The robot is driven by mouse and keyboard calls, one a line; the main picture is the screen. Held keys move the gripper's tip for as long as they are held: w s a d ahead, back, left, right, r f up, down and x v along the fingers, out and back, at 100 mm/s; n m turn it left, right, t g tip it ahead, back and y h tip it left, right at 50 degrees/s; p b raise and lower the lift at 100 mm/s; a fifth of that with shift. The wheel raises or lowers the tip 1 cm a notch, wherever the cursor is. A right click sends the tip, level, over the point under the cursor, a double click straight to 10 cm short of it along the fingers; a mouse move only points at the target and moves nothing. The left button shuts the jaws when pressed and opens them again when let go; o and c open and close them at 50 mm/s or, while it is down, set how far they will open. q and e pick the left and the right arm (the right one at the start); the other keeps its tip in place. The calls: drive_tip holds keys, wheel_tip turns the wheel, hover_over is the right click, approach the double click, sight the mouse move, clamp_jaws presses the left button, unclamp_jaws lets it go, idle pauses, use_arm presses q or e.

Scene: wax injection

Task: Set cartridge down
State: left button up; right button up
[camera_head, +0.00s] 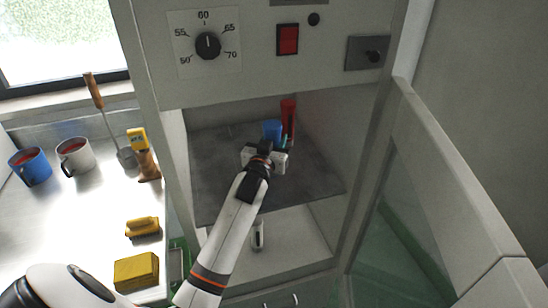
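My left arm reaches from the lower left into an open cabinet, and my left gripper (268,158) is over the dark shelf. A blue cartridge-like object (272,130) shows just beyond the gripper. A taller red cartridge-like object (288,116) stands upright right behind it, to the right. The gripper hides the lower part of the blue object and its own fingertips, so I cannot tell whether it grips anything or whether the blue object touches the shelf. My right gripper is not in view.
The dark shelf (225,190) is otherwise mostly clear. A small whitish cylinder (258,234) stands on the lower level. The cabinet door (440,170) hangs open at right.

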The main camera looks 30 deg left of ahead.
use_arm(q)
wheel_tip(320, 180, down, 3)
drive_tip(key=b, duration=0.2)
drive_tip(key=shift+f+b, duration=0.1)
drive_tip(key=shift+b, duration=0.2)
drive_tip(key=o, duration=1.2)
drive_tip(key=v, duration=1.2)
drive_tip(key=shift+s, duration=0.1)
